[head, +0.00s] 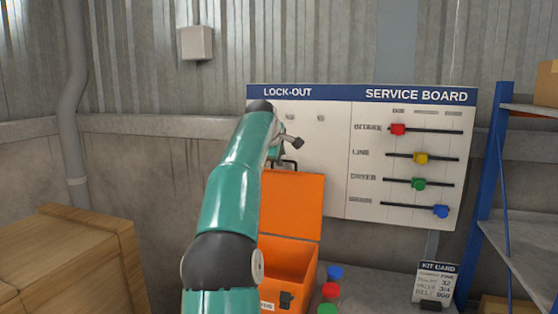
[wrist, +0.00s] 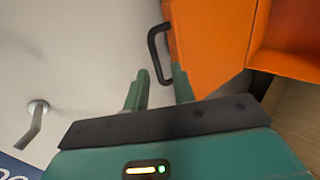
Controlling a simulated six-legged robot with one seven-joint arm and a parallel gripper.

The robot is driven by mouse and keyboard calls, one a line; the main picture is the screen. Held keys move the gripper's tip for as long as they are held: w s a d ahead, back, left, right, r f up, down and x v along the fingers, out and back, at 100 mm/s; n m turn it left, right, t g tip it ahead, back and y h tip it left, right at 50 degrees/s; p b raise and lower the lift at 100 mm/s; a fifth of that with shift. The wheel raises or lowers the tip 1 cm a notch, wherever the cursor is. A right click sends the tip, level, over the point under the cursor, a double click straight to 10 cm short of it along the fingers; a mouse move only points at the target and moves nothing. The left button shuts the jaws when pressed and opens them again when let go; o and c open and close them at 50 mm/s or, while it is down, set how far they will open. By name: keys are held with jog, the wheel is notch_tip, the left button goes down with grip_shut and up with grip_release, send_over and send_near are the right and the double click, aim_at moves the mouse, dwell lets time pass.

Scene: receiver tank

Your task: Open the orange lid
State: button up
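The orange lid (head: 293,207) stands raised, roughly upright, at the back of the orange box (head: 306,280), whose inside shows. The lid also fills the upper right of the wrist view (wrist: 210,40). Its black handle (head: 288,164) is at the lid's top edge, and it shows in the wrist view (wrist: 153,52). My gripper (wrist: 160,80) is at the handle, with its two green fingers apart. The handle's near end appears between the fingertips; I cannot tell whether they touch it. In the head view my arm hides most of the gripper and the lid's left edge.
The lock-out and service board (head: 360,150) stands behind the box, with a hook (wrist: 37,112) on it near my gripper. Blue (head: 335,272), red (head: 330,290) and green caps lie right of the box. A wooden crate (head: 70,260) is left; blue shelving (head: 490,170) is right.

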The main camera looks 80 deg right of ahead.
jog(key=v, duration=1.3)
jog(key=shift+w+f, duration=0.1)
jog(key=shift+w, duration=0.1)
dwell(0.3)
